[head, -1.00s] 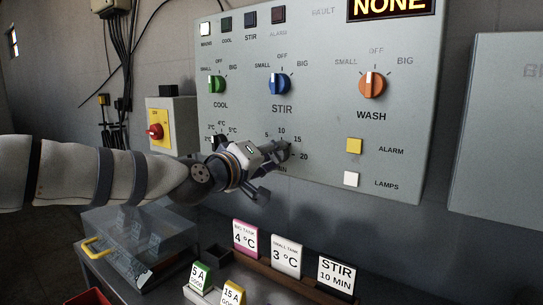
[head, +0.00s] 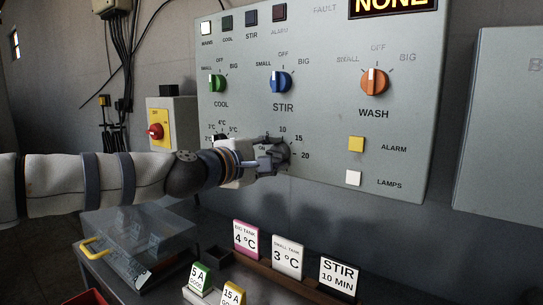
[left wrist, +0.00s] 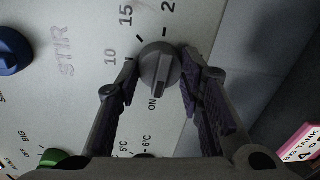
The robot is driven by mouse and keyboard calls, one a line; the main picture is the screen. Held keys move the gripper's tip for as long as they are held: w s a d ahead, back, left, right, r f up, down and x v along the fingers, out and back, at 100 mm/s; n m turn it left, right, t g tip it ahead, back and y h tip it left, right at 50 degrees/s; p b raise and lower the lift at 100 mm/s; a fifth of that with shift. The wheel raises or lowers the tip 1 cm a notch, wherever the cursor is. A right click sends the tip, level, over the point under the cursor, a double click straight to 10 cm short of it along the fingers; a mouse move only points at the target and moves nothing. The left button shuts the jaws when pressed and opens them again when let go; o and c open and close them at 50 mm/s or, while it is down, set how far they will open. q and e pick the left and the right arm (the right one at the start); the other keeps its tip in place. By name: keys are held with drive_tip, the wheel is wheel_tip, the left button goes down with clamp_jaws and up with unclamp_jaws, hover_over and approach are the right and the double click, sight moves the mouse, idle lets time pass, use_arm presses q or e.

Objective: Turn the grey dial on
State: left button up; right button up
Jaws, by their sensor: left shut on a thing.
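The grey dial (left wrist: 160,68) is a round knob with a raised bar, on the grey panel below STIR, with marks 5 to 20 around it. In the left wrist view its bar runs roughly up and down the picture. My left gripper (left wrist: 160,85) has one finger on each side of the dial and is shut on it. In the head view my left gripper (head: 274,156) lies against the panel and hides most of the dial. My right gripper is not in view.
Blue STIR (head: 281,83), green COOL (head: 217,84) and orange WASH (head: 374,82) knobs sit above on the panel. A small black dial (head: 221,138) is left of my gripper. Cards, including STIR 10 MIN (head: 338,275), stand on the shelf below. A red-yellow switch (head: 156,131) is at left.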

use_arm(q)
drive_tip(key=shift+n, duration=0.5)
drive_tip(key=o, duration=1.2)
drive_tip(key=v, duration=1.2)
drive_tip(key=shift+r, duration=0.1)
